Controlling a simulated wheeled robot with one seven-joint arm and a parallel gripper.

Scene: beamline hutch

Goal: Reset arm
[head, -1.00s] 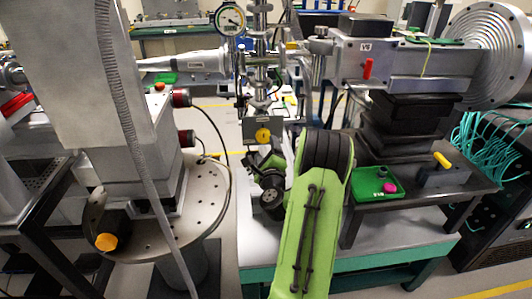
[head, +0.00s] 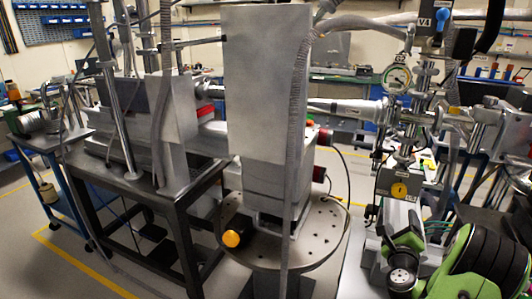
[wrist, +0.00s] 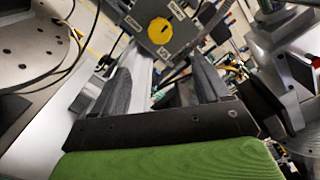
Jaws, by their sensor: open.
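My gripper (wrist: 163,72) is open in the wrist view. Its two dark fingers stand apart, with nothing held between them. A grey box with a round yellow knob (wrist: 160,30) lies beyond the fingertips. The same box with its yellow knob (head: 399,190) shows at the right in the head view, on the beamline post. My green arm with black ribbed joints (head: 490,262) fills the lower right corner of the head view, partly cut off by the frame. I cannot clearly make out the gripper's fingers in the head view.
A tall grey housing (head: 265,90) with a hanging hose stands above a round perforated plate (head: 275,258). A black-framed table (head: 190,225) is at left, beside a blue cart (head: 50,190). A pressure gauge (head: 396,78) sits above the knob box. Floor is clear at lower left.

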